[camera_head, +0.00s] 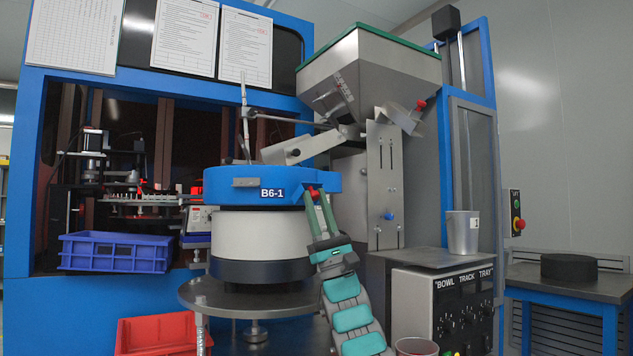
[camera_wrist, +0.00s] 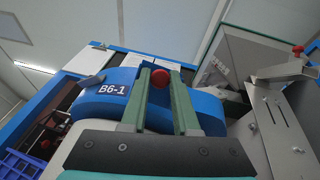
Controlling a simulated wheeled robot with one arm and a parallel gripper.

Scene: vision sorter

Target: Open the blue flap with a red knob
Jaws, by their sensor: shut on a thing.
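The blue flap (camera_head: 332,182) is part of the blue rim of the round bowl unit labelled B6-1, and shows in the wrist view too (camera_wrist: 206,106). Its red knob (camera_wrist: 160,78) shows between the two green fingers of my gripper (camera_wrist: 162,70). In the head view my gripper (camera_head: 314,191) reaches up from below to the flap's front, and a bit of the red knob (camera_head: 313,193) shows between the fingertips. The gripper is shut on the knob. The flap appears level with the rim; I see no clear gap.
A steel hopper (camera_head: 368,75) with a chute and another red knob (camera_head: 421,104) stands above right. A round steel table (camera_head: 250,297) lies under the bowl. A blue crate (camera_head: 115,252), a red bin (camera_head: 157,333) and a metal cup (camera_head: 463,233) stand around it.

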